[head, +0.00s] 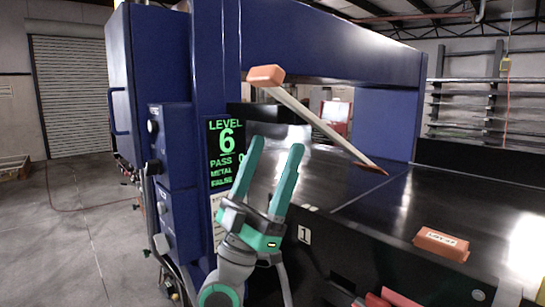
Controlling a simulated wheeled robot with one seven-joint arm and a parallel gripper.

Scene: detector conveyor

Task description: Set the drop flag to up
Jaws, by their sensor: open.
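What looks like the drop flag is a pale slanted bar (325,127) with an orange block (265,75) at its upper left end. The bar slopes down to the right, to a dark orange piece (372,167) at the belt. I cannot tell which end it pivots on. My gripper (277,145) is open and empty, fingers pointing up. In the picture it is below the orange block and left of the bar. No contact with the bar shows.
A blue detector frame (275,45) spans the dark conveyor belt (420,205). A green-lettered display (223,150) reads "LEVEL 6 PASS". An orange labelled block (441,243) lies on the belt at right. Red items (390,298) show at the bottom edge. Open floor lies at left.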

